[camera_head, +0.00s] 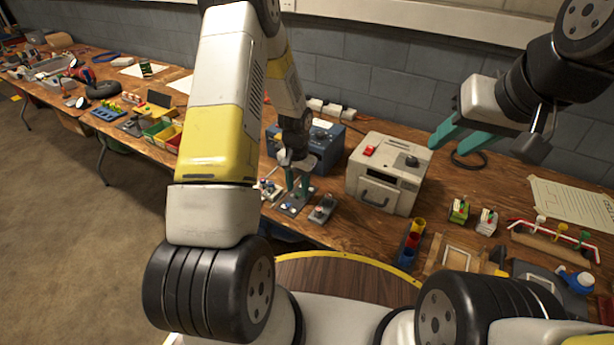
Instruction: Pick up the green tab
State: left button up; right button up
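I cannot clearly single out the green tab. Small green parts show on a little block (459,210) right of the grey box, and a green-topped peg (584,237) stands at a wooden rack on the right. My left gripper (298,190) points down with its teal fingers low over a small grey plate (292,206) on the bench. The fingertips are small and partly merged with the plate, so I cannot tell their gap or whether they hold anything. My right gripper (448,140) is raised above the bench at the right, its teal fingers apart and empty.
A grey box with a red button (384,172) and a blue box (325,146) stand near my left gripper. A second small device (322,209) lies beside the plate. Red, yellow and blue cups (413,241) stand near the front edge. Colored bins (165,134) are farther left.

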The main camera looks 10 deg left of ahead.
pick_arm(q)
jog(key=shift+f, duration=0.95)
jog(key=shift+c, duration=0.2)
grip_shut()
jog(key=shift+r, duration=0.1)
